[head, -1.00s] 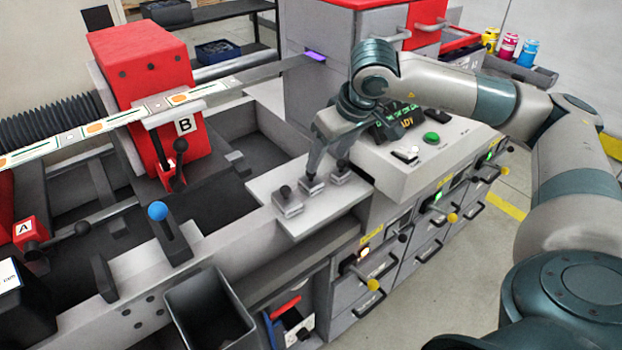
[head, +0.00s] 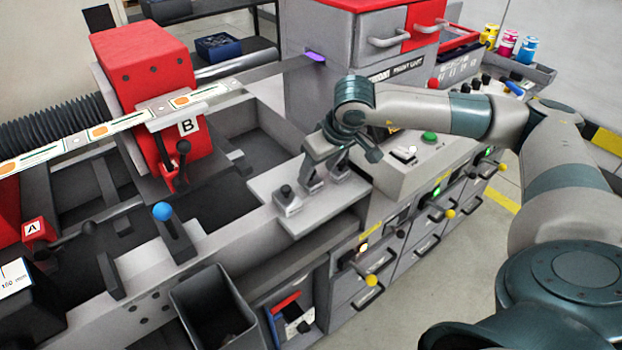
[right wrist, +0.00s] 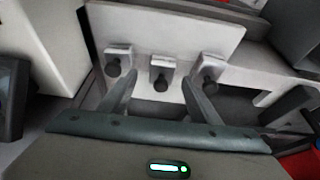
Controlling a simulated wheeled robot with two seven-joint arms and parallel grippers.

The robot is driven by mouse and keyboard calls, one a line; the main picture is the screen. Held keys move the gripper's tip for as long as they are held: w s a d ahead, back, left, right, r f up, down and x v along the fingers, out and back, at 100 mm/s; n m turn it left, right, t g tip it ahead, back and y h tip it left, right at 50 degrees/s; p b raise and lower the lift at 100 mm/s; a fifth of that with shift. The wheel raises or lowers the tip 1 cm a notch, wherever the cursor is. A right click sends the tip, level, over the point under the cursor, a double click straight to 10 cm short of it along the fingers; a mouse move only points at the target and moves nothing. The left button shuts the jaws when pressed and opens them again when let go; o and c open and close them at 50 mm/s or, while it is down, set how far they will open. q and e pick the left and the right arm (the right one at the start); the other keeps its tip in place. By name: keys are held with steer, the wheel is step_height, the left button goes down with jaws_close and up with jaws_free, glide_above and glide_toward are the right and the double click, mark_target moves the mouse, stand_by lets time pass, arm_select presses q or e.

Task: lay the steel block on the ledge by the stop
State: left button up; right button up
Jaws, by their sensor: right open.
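Three small steel blocks with dark knobs stand in a row on a pale plate (head: 262,187) at the machine's front: a left one (head: 288,207), a middle one (head: 312,186) and a right one (head: 341,176). My right gripper (head: 322,172) is open at the middle block. In the right wrist view its fingers (right wrist: 158,100) point toward the row, with the middle block (right wrist: 162,68) between their lines and the others (right wrist: 118,55) (right wrist: 211,65) outside. Contact cannot be told. I cannot tell which surface is the ledge or the stop. My left gripper is not in view.
A blue-knobbed lever (head: 163,212) and an open dark bin (head: 212,305) are left of the plate. The red unit marked B (head: 150,85) stands behind. A control panel with a green button (head: 429,137) is right, beneath my right arm.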

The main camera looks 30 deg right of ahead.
mark_target(314, 174)
steer(key=x, duration=0.1)
steer(key=p+x, duration=0.1)
steer(key=x, duration=0.1)
steer(key=shift+w+a+r, duration=0.1)
steer(key=shift+a+r, duration=0.05)
steer(key=shift+a, duration=0.05)
steer(key=shift+w+f, duration=0.15)
steer(key=shift+f, duration=0.2)
steer(key=c, duration=1.4)
steer(key=shift+r, duration=0.5)
step_height(314, 174, up, 8)
steer(key=b, duration=0.3)
steer(key=shift+r, duration=0.55)
